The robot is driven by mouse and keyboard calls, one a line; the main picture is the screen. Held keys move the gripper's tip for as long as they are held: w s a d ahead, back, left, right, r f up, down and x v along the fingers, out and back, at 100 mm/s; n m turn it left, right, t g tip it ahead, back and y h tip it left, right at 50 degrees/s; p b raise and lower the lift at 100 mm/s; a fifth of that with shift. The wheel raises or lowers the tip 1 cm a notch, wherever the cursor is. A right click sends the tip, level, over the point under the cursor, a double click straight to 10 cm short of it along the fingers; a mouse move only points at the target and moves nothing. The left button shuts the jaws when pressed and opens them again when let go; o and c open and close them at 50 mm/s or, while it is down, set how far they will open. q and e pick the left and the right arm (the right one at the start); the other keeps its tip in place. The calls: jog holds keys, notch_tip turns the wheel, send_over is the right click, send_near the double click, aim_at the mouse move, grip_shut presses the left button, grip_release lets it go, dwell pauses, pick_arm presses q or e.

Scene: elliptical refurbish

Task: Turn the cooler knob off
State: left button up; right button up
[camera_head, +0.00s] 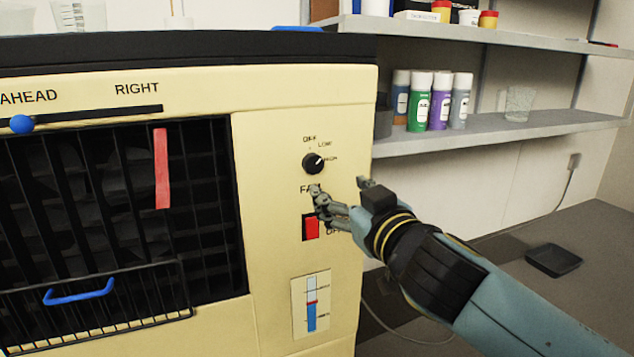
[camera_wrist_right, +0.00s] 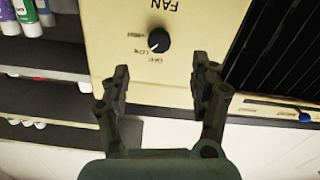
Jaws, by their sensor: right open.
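The cooler (camera_head: 243,130) is a cream cabinet with a dark louvred grille. Its round black fan knob (camera_head: 313,163) sits on the front panel above the word FAN, with OFF, LOW and HIGH around it. The knob's white mark points to the LOW and HIGH side, away from OFF; the exact setting is hard to tell. My right gripper (camera_head: 338,187) is open and empty, just below and right of the knob. In the right wrist view, the knob (camera_wrist_right: 158,40) lies beyond the gap between the open fingers (camera_wrist_right: 161,75), apart from them. My left gripper is out of view.
A red switch (camera_head: 311,227) and a blue level gauge (camera_head: 311,305) are below the knob. A blue slider (camera_head: 21,124) and a blue handle (camera_head: 79,292) are at left. Shelves (camera_head: 500,130) with spray cans (camera_head: 440,100) stand right of the cooler. A black tray (camera_head: 554,260) lies on the floor.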

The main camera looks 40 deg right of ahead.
aim_at(315, 165)
jog(key=x, duration=0.7)
jog(key=r+x, duration=0.1)
jog(key=x, duration=0.2)
jog(key=shift+w, duration=0.3)
jog(key=c, duration=1.2)
